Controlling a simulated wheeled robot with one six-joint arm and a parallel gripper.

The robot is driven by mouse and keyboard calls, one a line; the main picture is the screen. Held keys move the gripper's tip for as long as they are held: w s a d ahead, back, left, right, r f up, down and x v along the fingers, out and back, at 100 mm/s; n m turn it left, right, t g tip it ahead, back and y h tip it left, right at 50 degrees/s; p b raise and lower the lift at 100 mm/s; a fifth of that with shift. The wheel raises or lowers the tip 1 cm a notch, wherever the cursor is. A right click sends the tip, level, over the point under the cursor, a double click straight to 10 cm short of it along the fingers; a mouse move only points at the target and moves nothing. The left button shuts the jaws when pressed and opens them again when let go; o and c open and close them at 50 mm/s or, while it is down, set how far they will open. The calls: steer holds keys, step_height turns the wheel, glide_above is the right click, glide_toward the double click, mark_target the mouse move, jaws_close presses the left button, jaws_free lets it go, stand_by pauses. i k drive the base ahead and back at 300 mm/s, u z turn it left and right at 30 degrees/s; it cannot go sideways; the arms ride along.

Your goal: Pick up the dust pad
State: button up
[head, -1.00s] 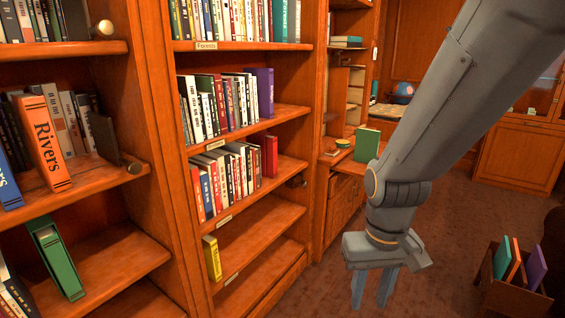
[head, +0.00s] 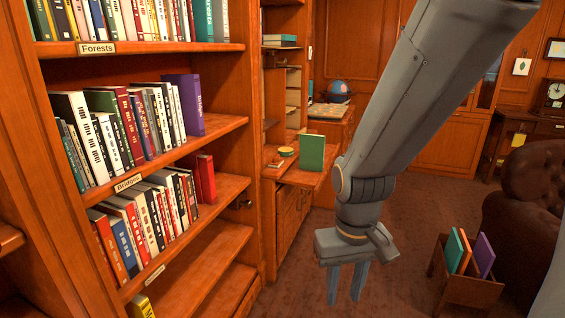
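A small round yellowish object (head: 286,151), which may be the dust pad, lies on the pull-out desk shelf left of a standing green book (head: 312,152). It is too small to tell for sure. My gripper (head: 346,286) hangs pointing down in front of the shelf, over the carpet. Its two fingers are apart with nothing between them. It is well clear of the small round object and nearer to me.
A tall bookcase (head: 228,122) with several rows of books fills the left. A wooden book bin (head: 470,291) stands on the floor at the right, before a brown leather armchair (head: 535,180). Carpet (head: 405,225) is open between the desk and the bin.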

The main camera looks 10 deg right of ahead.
mark_target(277, 161)
steer(key=z, duration=0.55)
steer(key=k, duration=1.25)
steer(key=z, duration=0.7)
steer(key=i, duration=2.75)
steer(key=u, duration=1.1)
steer(key=i, duration=1.65)
steer(key=u, duration=0.9)
steer(key=i, duration=0.7)
